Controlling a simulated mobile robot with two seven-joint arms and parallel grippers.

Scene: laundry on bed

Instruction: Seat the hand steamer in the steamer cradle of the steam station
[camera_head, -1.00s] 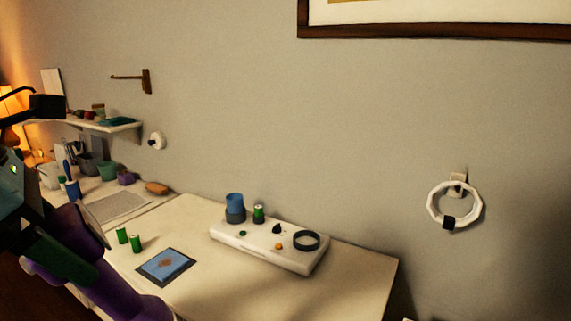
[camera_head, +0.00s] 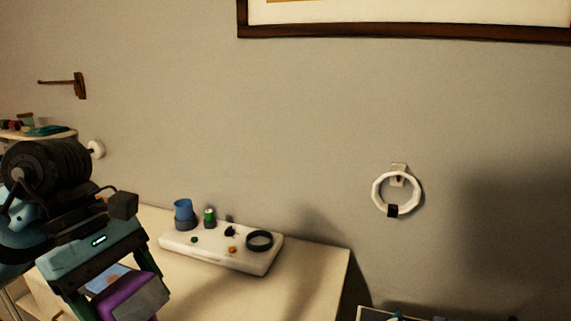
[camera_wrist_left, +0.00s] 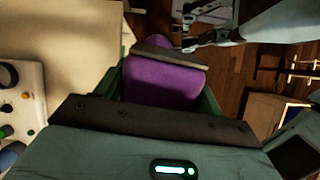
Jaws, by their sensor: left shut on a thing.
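My left gripper (camera_head: 118,290) is shut on the purple hand steamer (camera_head: 128,302), in front of the desk's left part and left of the station. The steamer (camera_wrist_left: 160,82) also shows between the fingers in the left wrist view, with a grey strip across its far end. The white steam station (camera_head: 212,253) lies on the desk near the wall. The dark ring at its right end (camera_head: 259,241) looks like the steamer cradle; it is empty. What seems to be my right gripper (camera_wrist_left: 205,40) shows small and dark at the top of the wrist view; its jaws are unclear.
A blue cup (camera_head: 184,212) and a green bottle (camera_head: 209,216) stand at the station's left end, with small knobs between them and the ring. The desk (camera_head: 300,283) is bare right of the station. A white wall ring (camera_head: 377,193) hangs to the right.

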